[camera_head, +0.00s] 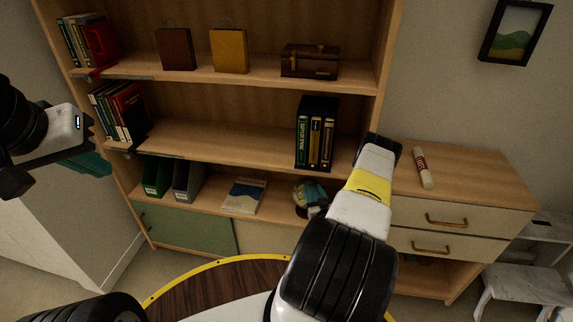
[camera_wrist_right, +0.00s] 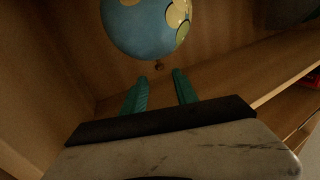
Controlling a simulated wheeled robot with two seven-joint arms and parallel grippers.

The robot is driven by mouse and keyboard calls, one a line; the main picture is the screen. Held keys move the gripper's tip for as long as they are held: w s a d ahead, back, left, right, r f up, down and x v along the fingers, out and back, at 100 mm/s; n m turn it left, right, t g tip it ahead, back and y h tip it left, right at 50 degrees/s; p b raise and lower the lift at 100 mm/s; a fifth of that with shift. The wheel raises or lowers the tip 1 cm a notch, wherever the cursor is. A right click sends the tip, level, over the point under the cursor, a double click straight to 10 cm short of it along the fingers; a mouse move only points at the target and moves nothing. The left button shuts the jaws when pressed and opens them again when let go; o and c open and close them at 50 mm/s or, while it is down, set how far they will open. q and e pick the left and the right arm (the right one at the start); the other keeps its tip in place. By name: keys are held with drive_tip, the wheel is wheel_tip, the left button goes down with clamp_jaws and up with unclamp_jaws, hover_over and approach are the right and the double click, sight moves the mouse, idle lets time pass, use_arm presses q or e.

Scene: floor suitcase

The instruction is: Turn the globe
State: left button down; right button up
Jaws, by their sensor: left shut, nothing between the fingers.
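The globe (camera_head: 307,194), blue with green and cream patches, stands on the lowest open shelf of the bookcase, partly hidden by my right arm. In the right wrist view the globe (camera_wrist_right: 148,25) is large at the top, cut off by the frame edge, with a small brown knob below it. My right gripper (camera_wrist_right: 160,76) has its two teal fingers apart, pointing at the globe's lower side. The fingers look empty; whether they touch it I cannot tell. In the head view my right arm hides this gripper. My left gripper (camera_head: 88,162) is shut and empty at the far left, away from the globe.
A book (camera_head: 244,196) lies left of the globe, and magazine files (camera_head: 188,181) stand further left. Black binders (camera_head: 316,135) stand on the shelf above. A drawer cabinet (camera_head: 447,190) with a white-and-red tube (camera_head: 422,168) is at the right.

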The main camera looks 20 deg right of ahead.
sight(310, 180)
drive_tip(key=shift+w, duration=0.25)
drive_tip(key=w, duration=0.4)
drive_tip(key=w+d, duration=0.1)
drive_tip(key=w, duration=0.2)
drive_tip(key=shift+d, duration=0.1)
clamp_jaws()
idle(1.2)
